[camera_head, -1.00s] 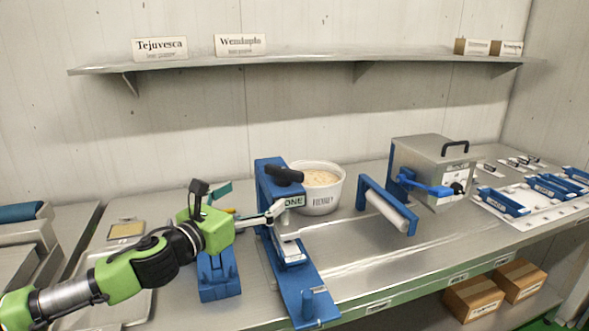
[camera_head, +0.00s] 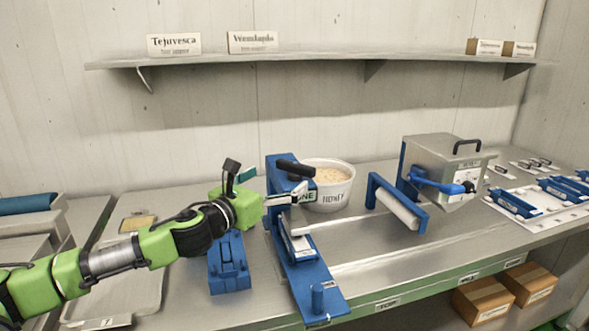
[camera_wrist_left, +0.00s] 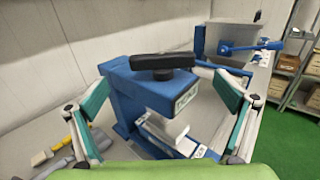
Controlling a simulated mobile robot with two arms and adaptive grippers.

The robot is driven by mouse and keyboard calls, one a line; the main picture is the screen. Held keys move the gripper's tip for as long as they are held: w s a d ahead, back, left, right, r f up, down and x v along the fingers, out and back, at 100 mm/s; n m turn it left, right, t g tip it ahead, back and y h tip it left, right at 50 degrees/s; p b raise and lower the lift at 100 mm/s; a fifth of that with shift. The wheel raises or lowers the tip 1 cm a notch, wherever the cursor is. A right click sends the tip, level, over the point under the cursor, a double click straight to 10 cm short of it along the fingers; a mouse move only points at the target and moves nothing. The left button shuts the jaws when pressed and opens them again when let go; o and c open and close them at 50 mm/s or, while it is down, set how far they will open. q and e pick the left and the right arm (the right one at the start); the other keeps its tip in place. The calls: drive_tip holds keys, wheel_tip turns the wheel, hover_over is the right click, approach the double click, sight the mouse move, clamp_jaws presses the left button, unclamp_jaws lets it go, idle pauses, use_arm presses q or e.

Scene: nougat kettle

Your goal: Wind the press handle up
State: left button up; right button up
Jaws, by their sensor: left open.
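The blue press (camera_head: 282,207) stands on the steel counter with its black handle (camera_head: 295,168) lying across its top. In the left wrist view the black handle (camera_wrist_left: 163,61) sits on top of the blue press head (camera_wrist_left: 150,88), between my fingers and beyond them. A pale plate shows under the head. My left gripper (camera_head: 290,200) is open and empty, at the press's left front, below the handle. In the wrist view my left gripper (camera_wrist_left: 160,125) has its teal-padded fingers spread wide to either side of the press. My right gripper is not in view.
A white tub (camera_head: 331,185) stands just behind the press. A blue frame with a roller (camera_head: 397,205) and a steel box with a blue crank (camera_head: 440,172) are to the right. A blue fixture (camera_head: 229,265) sits below my left arm. A shelf (camera_head: 330,63) hangs above.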

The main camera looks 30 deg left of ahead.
sight(293, 170)
use_arm(q)
drive_tip(key=shift+w+r, duration=0.2)
drive_tip(key=shift+w, duration=0.25)
drive_tip(key=shift+w+p, duration=0.25)
drive_tip(key=shift+p, duration=0.05)
drive_tip(key=shift+w+d, duration=0.15)
drive_tip(key=shift+w, duration=0.1)
drive_tip(key=w+p, duration=0.2)
drive_tip(key=w, duration=0.2)
drive_tip(key=shift+w, duration=0.1)
drive_tip(key=shift+w+f+p, duration=0.15)
drive_tip(key=shift+w+p, duration=0.15)
drive_tip(key=shift+w, duration=0.4)
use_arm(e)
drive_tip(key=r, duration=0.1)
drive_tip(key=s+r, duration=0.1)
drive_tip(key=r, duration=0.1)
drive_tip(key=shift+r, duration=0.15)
use_arm(q)
drive_tip(key=c, duration=1.1)
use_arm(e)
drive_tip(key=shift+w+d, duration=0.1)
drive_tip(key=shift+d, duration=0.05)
